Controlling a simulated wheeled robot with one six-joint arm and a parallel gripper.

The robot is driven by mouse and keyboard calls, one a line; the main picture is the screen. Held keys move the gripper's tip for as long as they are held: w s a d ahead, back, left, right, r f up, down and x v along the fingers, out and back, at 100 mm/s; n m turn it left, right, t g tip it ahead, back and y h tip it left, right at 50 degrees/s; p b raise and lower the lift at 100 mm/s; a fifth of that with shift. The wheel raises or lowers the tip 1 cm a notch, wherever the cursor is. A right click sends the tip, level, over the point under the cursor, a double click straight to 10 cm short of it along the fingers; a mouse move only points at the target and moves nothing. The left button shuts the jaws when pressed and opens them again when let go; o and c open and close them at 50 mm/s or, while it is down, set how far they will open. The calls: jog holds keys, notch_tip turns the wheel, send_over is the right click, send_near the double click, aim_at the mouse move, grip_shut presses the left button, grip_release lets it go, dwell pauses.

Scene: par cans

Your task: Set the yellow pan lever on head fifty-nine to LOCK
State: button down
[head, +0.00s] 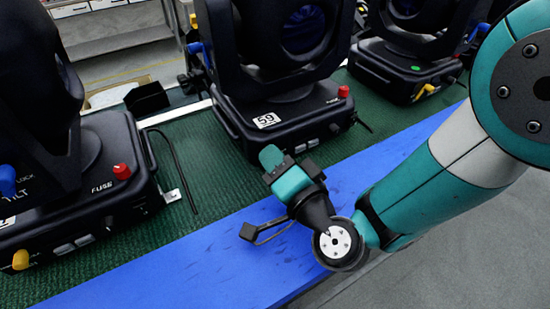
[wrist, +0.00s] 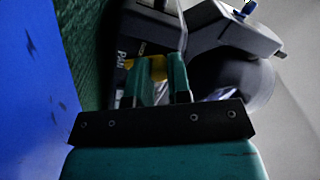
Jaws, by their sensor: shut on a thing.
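Head fifty-nine (head: 230,118) is a black moving light with a white "59" label on its base, in the middle of the head view. My gripper (head: 271,157) is at the front of that base, in front of the lever's side. In the wrist view, the yellow pan lever (wrist: 158,68) shows between the two green fingers of my gripper (wrist: 157,80), beside a "PAN" label. The gripper is shut on the lever. In the head view the lever is hidden behind the gripper. Whether the lever points at LOCK cannot be told.
Another black head (head: 75,200) with a yellow lever (head: 20,260) and a red knob stands at left, and a third (head: 405,70) at upper right. A blue strip (head: 200,265) runs along the front of the green carpet (head: 185,150). A black cable (head: 185,175) lies between heads.

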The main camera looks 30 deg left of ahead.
aim_at(281, 144)
jog(key=shift+m, duration=0.3)
jog(key=m, duration=0.2)
jog(key=shift+w+d+r+m+b, duration=0.1)
jog(key=shift+w+d+m+b, duration=0.1)
jog(key=shift+w+m+b, duration=0.15)
jog(key=m, duration=0.1)
jog(key=w+m, duration=0.1)
jog(key=m, duration=0.1)
jog(key=shift+d+r+m, duration=0.1)
jog(key=shift+d+m, duration=0.1)
jog(key=shift+m, duration=0.05)
jog(key=m, duration=0.3)
jog(key=w+m+b, duration=0.1)
jog(key=m, duration=0.1)
jog(key=shift+d+f, duration=0.2)
jog(key=shift+d, duration=0.15)
jog(key=shift+w, duration=0.1)
jog(key=c, duration=1.1)
grip_release()
jog(key=shift+o, duration=0.2)
